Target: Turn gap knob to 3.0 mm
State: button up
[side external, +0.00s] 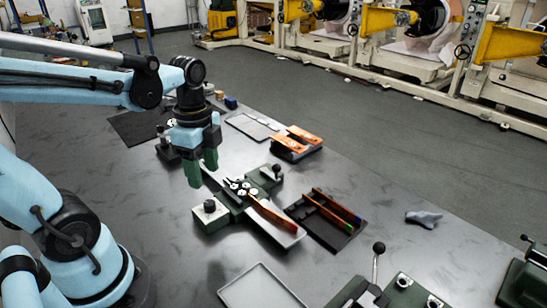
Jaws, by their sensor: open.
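A green fixture (240,205) stands in the middle of the grey table, with small white dials (241,187) on top. A dark round knob (210,205) sits on a pale block at its left end. A black ball-ended lever (277,170) stands at its right end. I cannot tell for certain which of these is the gap knob, and no setting is readable. My gripper (202,172) points down with its green fingers apart and nothing visible between them. In the picture it is above and left of the dials, and above the dark knob.
Orange-topped blocks (300,140) sit behind the fixture. A dark divided tray (333,232) with tools is to its right. An empty grey tray (262,292) is in front. A grey cloth (424,217) lies on clear table at right.

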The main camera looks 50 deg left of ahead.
jog(key=shift+r, duration=1.8)
